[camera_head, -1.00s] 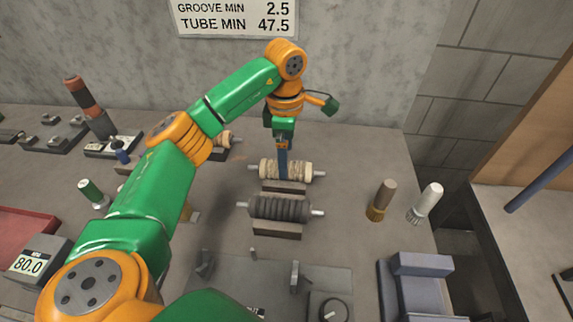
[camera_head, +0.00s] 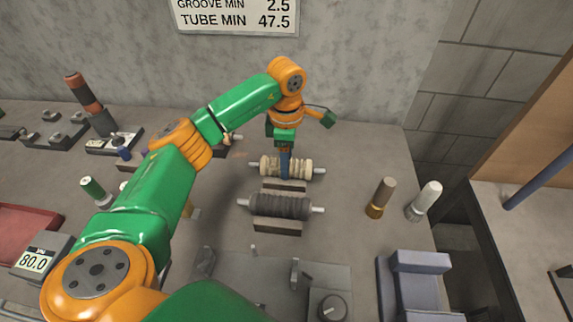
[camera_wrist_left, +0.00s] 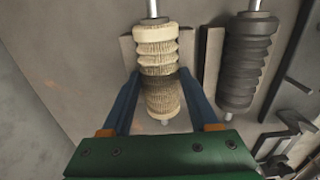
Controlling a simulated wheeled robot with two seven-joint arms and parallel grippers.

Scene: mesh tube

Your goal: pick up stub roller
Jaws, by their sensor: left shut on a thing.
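A cream ribbed roller (camera_head: 303,168) with metal shaft ends lies across a low block behind a dark ribbed roller (camera_head: 280,206). I take the cream one as the stub roller; no label shows. My left gripper (camera_head: 285,168) comes down from above onto its middle, its blue fingers on either side. In the left wrist view the fingers (camera_wrist_left: 158,92) flank the cream roller (camera_wrist_left: 158,50), shut on it. The roller still sits at its block. The dark roller also shows in the wrist view (camera_wrist_left: 246,60), apart from the fingers. My right gripper is out of view.
A brown peg (camera_head: 382,196) and a white-topped peg (camera_head: 426,200) stand to the right. A grey fixture plate (camera_head: 240,272) with a knob lies in front, and a blue-grey cradle (camera_head: 420,285) at front right. The concrete wall (camera_head: 350,70) rises behind.

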